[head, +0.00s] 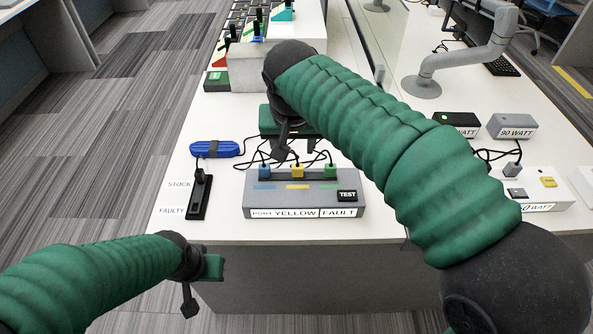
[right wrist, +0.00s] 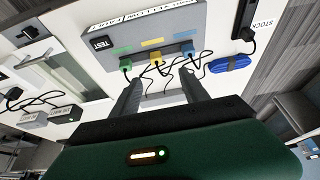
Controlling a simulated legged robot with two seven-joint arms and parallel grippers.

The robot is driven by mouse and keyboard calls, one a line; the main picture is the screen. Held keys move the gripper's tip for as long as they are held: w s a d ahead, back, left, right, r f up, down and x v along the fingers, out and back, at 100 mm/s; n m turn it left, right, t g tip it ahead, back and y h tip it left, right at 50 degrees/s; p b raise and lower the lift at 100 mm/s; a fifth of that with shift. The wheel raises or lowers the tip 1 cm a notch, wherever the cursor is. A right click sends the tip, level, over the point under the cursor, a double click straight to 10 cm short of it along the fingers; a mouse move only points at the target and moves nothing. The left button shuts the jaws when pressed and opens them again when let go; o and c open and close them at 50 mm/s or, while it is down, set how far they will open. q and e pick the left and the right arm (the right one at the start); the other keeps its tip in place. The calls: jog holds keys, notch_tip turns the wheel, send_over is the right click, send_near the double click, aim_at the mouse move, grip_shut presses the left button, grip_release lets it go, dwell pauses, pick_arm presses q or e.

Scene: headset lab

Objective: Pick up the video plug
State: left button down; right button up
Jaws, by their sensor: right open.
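A grey test box (head: 254,207) sits on the white table, with a blue plug (head: 264,170), a yellow plug (head: 297,170) and a green plug (head: 330,171) standing in it. Black cables run from them. No plug is marked as video, so I cannot tell which it is. My right gripper (head: 290,138) is behind the box, pointing down; in the right wrist view (right wrist: 158,84) its two fingers are apart and empty, below the yellow plug (right wrist: 156,60). My left gripper (head: 200,285) hangs off the table's front left edge; its jaws are unclear.
A blue cable bundle (head: 213,149) and a black strip (head: 199,196) with a plug lie left, by STOCK and FAULTY labels. Watt-labelled boxes (head: 512,126) stand right. My right arm covers the table's middle right.

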aim_at(297, 168)
jog(key=b+x, duration=0.2)
jog(key=x, duration=0.9)
jog(key=shift+d, duration=0.2)
jog(key=b+x, duration=0.1)
jog(key=x, duration=0.2)
jog(key=b+x, duration=0.1)
jog(key=x, duration=0.1)
jog(key=shift+s+d+b, duration=0.1)
jog(key=shift+d+b, duration=0.2)
grip_shut()
